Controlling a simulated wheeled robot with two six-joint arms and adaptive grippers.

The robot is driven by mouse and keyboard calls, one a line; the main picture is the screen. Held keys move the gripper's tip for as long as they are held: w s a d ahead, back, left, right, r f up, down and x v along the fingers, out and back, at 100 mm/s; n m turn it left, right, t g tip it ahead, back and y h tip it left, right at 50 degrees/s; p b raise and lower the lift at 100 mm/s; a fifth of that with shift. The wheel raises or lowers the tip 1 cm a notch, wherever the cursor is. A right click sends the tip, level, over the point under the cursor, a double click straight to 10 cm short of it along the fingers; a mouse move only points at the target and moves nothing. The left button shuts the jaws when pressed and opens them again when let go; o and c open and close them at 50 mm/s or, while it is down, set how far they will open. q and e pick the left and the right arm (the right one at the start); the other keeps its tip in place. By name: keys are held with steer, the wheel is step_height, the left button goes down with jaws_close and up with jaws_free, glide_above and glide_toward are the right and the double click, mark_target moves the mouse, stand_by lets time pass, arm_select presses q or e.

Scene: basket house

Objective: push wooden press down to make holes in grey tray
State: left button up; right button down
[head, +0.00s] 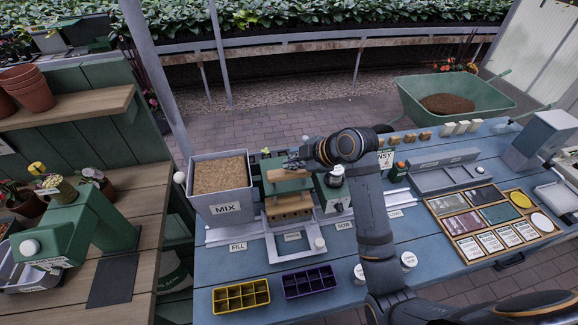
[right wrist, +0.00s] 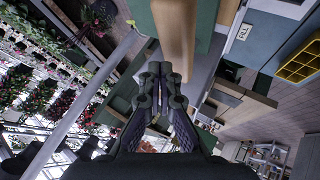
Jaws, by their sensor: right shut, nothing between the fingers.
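The wooden press stands at the middle of the blue bench in the head view, with a green body, a wooden top bar (head: 279,175) and a lower wooden block (head: 289,207). A wooden bar (right wrist: 175,35) also shows close beyond my fingertips in the right wrist view. My right gripper (head: 292,163) is shut and empty, over the top of the press; whether it touches is unclear. Its closed fingers show in the right wrist view (right wrist: 160,75). A pale grey frame (head: 272,250) lies at the press's foot. I cannot make out a separate grey tray under the block. My left gripper is out of view.
A MIX bin (head: 191,193) of brown soil stands left of the press. A yellow cell tray (head: 240,311) and a purple one (head: 310,294) lie in front. A wooden seed box (head: 462,254) is to the right.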

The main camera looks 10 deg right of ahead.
steer(key=shift+r, duration=0.35)
step_height(320, 180, up, 5)
steer(key=p, duration=0.5)
steer(key=shift+f, duration=0.1)
stand_by(0.6)
